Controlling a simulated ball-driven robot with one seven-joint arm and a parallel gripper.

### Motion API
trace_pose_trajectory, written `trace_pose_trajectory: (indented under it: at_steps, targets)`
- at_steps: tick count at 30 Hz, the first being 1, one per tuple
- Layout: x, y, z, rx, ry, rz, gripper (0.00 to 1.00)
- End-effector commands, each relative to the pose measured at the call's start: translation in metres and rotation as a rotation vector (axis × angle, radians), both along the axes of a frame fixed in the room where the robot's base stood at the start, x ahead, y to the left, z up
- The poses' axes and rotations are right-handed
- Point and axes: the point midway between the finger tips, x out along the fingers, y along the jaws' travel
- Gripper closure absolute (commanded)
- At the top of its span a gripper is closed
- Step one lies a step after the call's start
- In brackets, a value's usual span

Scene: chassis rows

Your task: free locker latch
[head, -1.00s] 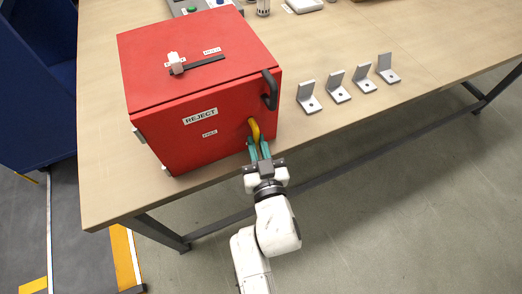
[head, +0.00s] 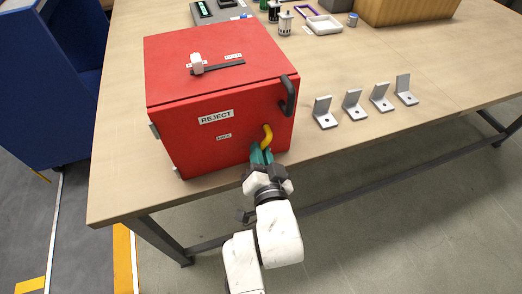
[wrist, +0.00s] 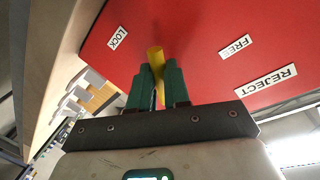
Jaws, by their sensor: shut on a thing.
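The red locker (head: 205,135) stands on the bench with a REJECT label on its front. Its yellow latch (head: 267,132) is at the lower right of that front, its lower end leaning left. My gripper (head: 262,153) is shut on the latch's lower end. In the wrist view the yellow latch (wrist: 155,55) stands between the teal fingers of my gripper (wrist: 157,78). A LOCK label (wrist: 118,38) is left of it there and a FREE label (wrist: 235,46) right of it. The fingers hide part of the latch.
A black handle (head: 289,95) is on the locker's right edge, above my gripper. Several grey L-brackets (head: 353,104) stand right of the locker. A white tray (head: 324,25) and a wooden box (head: 405,8) are behind. The bench front edge runs below the locker.

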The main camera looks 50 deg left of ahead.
Motion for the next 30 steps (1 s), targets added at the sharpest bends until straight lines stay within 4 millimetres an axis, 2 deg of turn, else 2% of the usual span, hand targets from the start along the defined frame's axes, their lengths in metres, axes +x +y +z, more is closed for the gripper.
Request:
trace_pose_trajectory:
  at_steps: [1, 18, 30]
  targets:
    - [0.002, -0.001, 0.008, 0.019, 0.04, -0.004, 1.0]
    - [-0.004, 0.001, 0.03, 0.227, 0.538, -0.003, 1.0]
    - [-0.006, 0.002, 0.039, 0.337, 0.801, -0.005, 1.0]
